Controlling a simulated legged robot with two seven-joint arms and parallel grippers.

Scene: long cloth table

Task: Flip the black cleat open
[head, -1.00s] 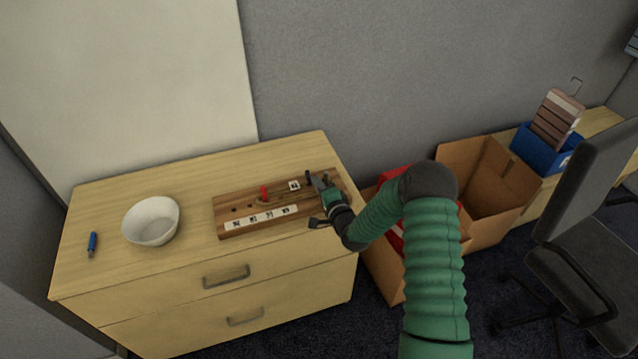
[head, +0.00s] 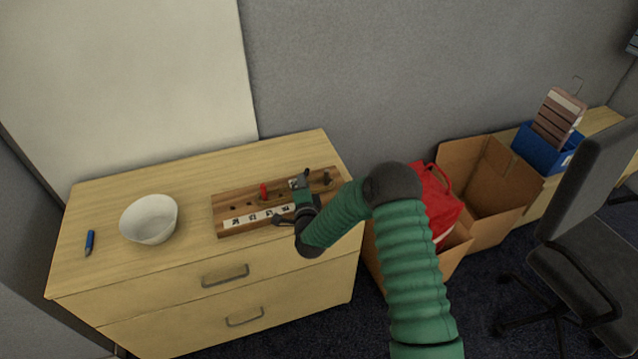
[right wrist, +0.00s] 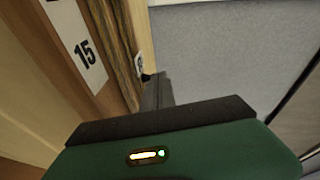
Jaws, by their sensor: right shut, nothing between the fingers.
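A wooden board (head: 222,203) lies on the dresser top, with a strip of black-and-white number labels along its front. A small red upright piece (head: 264,192) stands near its middle. A small dark piece (head: 326,178) stands at the board's right end; it may be the black cleat, but its pose is too small to tell. My right gripper (head: 306,174) is shut and empty over the right half of the board, left of the dark piece, and hides part of the board. Its dark fingers also show in the right wrist view (right wrist: 157,90), beside the board's edge. My left gripper is not in view.
A white bowl (head: 149,220) and a blue marker (head: 89,243) are on the dresser (head: 190,187) left of the board. Cardboard boxes (head: 484,190), a red bag (head: 432,200) and an office chair (head: 590,205) stand to the right. The dresser top behind the board is clear.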

